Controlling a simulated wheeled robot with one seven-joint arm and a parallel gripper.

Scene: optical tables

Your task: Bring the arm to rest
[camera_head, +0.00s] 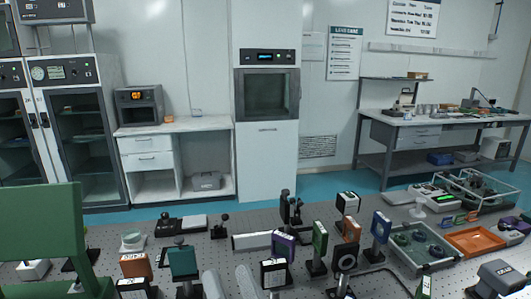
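My arm and gripper cannot be made out for certain in the head view. Two pale grey rounded shapes (244,283) rise at the bottom edge, cut off by the frame. I cannot tell whether they are part of me or things on the table. The perforated optical table (190,250) fills the foreground.
Optical mounts crowd the table, among them a green-framed one (320,240) and a blue one (381,228). A large green panel (40,235) stands at left. A grey tray (420,245) and orange tray (474,240) lie at right. Behind are cabinets (85,140) and a workbench (420,125).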

